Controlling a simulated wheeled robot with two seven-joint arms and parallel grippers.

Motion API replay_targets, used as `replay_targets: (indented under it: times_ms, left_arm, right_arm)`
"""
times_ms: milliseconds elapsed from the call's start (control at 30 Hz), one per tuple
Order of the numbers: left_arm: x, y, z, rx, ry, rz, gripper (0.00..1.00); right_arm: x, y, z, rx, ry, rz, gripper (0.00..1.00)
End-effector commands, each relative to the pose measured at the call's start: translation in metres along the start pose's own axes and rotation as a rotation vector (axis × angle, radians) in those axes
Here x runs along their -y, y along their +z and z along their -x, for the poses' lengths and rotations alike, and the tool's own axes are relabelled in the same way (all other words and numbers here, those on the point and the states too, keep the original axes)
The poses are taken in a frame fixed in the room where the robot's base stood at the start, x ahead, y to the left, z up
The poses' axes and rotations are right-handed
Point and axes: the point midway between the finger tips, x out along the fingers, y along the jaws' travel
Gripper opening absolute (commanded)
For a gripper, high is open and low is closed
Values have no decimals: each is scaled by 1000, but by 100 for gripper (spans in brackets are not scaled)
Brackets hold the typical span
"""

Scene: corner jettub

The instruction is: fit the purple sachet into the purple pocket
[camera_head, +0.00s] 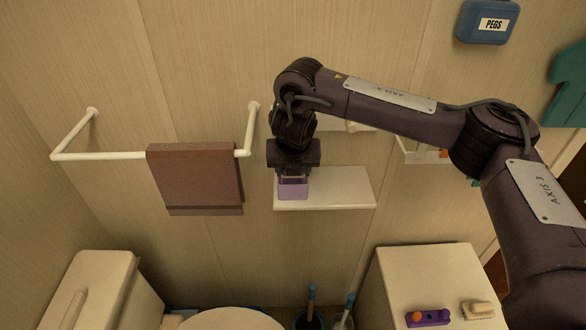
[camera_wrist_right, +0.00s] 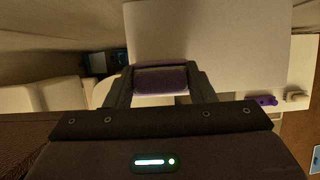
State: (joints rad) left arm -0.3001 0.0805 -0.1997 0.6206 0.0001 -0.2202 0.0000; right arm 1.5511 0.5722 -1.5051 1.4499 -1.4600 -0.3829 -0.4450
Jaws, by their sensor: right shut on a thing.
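My right gripper (camera_head: 293,178) hangs pointing down in front of the left end of a small white wall shelf. It is shut on the purple sachet (camera_head: 293,189), a small lilac box-like shape below its fingers. In the right wrist view the purple sachet (camera_wrist_right: 160,79) sits between both fingertips of the right gripper (camera_wrist_right: 160,82), with the white shelf beyond it. I cannot make out a purple pocket for certain in either view. My left gripper is not in view.
The white shelf (camera_head: 335,190) looks bare. A brown towel (camera_head: 196,178) hangs on a white rail (camera_head: 100,155) to the left. A white cabinet (camera_head: 425,270) at lower right bears a purple holder (camera_head: 428,317) with an orange knob. A blue PEGS box (camera_head: 487,20) is on the wall.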

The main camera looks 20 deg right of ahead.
Motion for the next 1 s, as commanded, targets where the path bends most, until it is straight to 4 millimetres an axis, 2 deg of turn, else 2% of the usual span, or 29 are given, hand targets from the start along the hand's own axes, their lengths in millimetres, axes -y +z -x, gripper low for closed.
replay_targets:
  times_ms: [233,267,400,633,767,867,1000]
  left_arm:
    - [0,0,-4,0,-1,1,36]
    - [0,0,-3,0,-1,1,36]
    - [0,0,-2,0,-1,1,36]
    - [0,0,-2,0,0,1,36]
    - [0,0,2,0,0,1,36]
    - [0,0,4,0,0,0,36]
    - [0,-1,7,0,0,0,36]
  right_arm:
    - [0,-2,-5,-1,0,0,27]
    - [0,-2,-4,-1,0,0,52]
    - [0,-2,-4,-1,0,0,70]
    - [-1,-2,-4,-2,1,1,71]
    - [-1,1,4,0,2,1,71]
    - [-1,2,16,4,2,4,71]
    - [-1,2,41,7,3,5,71]
